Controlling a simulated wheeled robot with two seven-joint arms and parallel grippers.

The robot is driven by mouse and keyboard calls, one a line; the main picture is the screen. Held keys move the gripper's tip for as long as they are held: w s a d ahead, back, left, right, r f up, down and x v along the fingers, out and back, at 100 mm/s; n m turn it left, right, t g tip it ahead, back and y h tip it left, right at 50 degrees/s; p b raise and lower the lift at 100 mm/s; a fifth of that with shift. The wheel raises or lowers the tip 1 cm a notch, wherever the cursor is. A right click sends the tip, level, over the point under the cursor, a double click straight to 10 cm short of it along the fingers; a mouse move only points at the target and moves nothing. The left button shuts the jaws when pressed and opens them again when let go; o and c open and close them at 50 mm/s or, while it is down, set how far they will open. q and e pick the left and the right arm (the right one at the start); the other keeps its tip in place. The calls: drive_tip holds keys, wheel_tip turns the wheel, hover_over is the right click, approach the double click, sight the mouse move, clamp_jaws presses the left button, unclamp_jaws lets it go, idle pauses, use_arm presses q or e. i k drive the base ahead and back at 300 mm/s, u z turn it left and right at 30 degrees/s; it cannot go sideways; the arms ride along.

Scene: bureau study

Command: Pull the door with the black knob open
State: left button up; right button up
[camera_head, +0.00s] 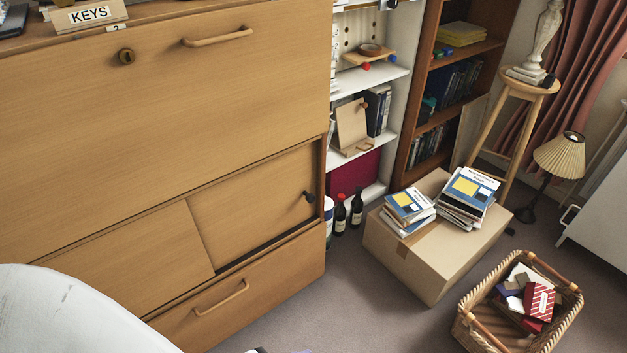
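A wooden bureau (150,110) fills the left half of the view. Below its large upper flap are two panel doors side by side. The right door (250,195) carries a small black knob (309,196) near its right edge. A dark strip shows along this door's lower edge and right side; I cannot tell how far it stands open, if at all. The left door (130,262) shows no knob and meets the right one at a slanted seam. Neither of my grippers can be made out, and nothing touches the knob.
A drawer with a wooden handle (221,298) lies below the doors. Bottles (340,215) stand just right of the bureau by white shelves (372,80). A cardboard box (425,250) with books and a wicker basket (470,318) stand on the carpet. Floor before the bureau's right side is clear.

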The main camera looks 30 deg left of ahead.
sight(233, 217)
drive_tip(key=u, duration=0.75)
drive_tip(key=i, duration=0.95)
drive_tip(key=u, duration=0.9)
